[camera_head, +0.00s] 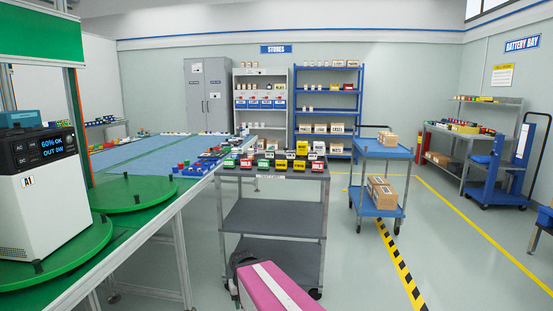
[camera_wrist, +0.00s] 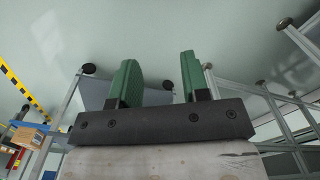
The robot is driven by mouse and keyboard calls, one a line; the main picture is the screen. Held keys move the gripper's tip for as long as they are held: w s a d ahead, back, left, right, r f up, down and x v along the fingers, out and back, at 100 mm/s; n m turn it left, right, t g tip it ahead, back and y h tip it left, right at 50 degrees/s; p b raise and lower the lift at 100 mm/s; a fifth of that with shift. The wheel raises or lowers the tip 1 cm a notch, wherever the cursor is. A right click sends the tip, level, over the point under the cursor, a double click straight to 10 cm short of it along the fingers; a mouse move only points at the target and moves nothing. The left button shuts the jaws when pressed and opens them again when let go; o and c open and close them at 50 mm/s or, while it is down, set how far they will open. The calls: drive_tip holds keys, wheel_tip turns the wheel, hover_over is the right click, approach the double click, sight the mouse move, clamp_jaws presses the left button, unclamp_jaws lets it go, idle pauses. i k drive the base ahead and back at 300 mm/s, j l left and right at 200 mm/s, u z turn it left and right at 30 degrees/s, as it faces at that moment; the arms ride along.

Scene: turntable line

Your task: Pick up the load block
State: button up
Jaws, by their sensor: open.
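My gripper (camera_wrist: 159,62) shows in the wrist view with two green fingers standing well apart. Nothing is between them. The grey floor and parts of a metal-legged frame show beyond the fingers. No block can be made out in the wrist view. In the head view, several small red, green and yellow labelled blocks (camera_head: 280,164) stand in rows on top of the grey cart (camera_head: 274,177). I cannot tell which of them, if any, is the load block. The gripper fingers cannot be made out in the head view.
A white unit with a lit display (camera_head: 45,205) stands on a green turntable (camera_head: 90,245) at left. A blue mat (camera_head: 160,152) covers a bench behind. A blue cart (camera_head: 378,211) with cartons stands right of the grey cart. Open floor (camera_head: 455,250) lies at right.

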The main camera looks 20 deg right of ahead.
sight(290, 154)
drive_tip(key=l+u, duration=0.25)
drive_tip(key=l, duration=1.25)
drive_tip(key=l+u, duration=0.25)
drive_tip(key=l, duration=1.3)
